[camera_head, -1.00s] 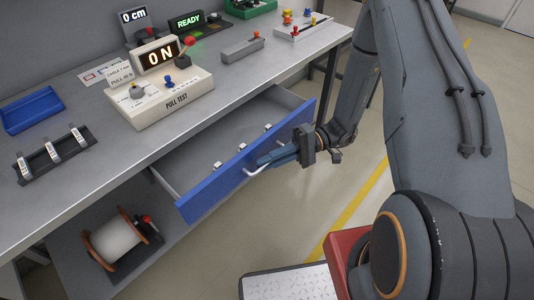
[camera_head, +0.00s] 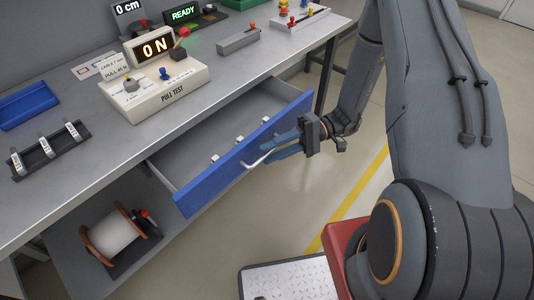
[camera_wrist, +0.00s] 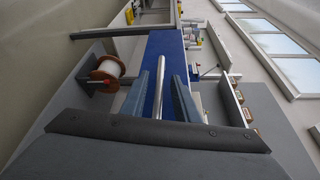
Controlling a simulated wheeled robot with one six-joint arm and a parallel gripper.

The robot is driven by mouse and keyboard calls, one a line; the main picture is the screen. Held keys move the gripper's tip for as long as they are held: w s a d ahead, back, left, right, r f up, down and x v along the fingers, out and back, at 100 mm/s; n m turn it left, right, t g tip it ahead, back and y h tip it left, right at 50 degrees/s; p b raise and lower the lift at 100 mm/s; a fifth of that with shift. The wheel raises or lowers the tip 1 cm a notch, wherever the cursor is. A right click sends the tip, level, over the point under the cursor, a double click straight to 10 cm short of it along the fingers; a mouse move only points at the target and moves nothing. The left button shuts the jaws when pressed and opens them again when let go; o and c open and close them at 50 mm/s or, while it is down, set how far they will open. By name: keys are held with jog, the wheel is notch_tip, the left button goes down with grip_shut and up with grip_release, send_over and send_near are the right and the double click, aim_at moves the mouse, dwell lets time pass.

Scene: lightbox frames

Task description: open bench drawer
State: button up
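The bench drawer (camera_head: 215,183) stands pulled out from under the grey bench top, with its blue front facing my arm. Its inside shows. A pale bar handle (camera_head: 254,163) sticks out from the blue front. My gripper (camera_head: 272,153) is at the handle, outside the drawer. In the wrist view, my gripper (camera_wrist: 161,76) has its two blue-grey fingers apart, with the handle (camera_wrist: 159,90) between them and a gap on each side. The blue drawer front (camera_wrist: 164,46) lies beyond the fingertips.
Several small pale items (camera_head: 239,139) sit in the drawer. A pull test unit (camera_head: 160,88), a blue tray (camera_head: 28,107) and a rack (camera_head: 48,150) stand on the bench. A cable spool (camera_head: 112,232) is on the lower shelf.

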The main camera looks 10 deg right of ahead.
jog(key=b+v, duration=0.1)
jog(key=v, duration=0.4)
jog(key=shift+w+d, duration=0.1)
jog(key=shift+d, duration=0.2)
jog(key=s+d+r+t+h, duration=0.2)
jog(key=s+r+h, duration=0.2)
jog(key=r+h, duration=0.2)
jog(key=s+d+r+m+t+h, duration=0.1)
jog(key=s+r+t+h, duration=0.2)
jog(key=h, duration=0.7)
jog(key=shift+s+d+r, duration=0.4)
jog(key=shift+s+r, duration=0.6)
jog(key=shift+r, duration=0.65)
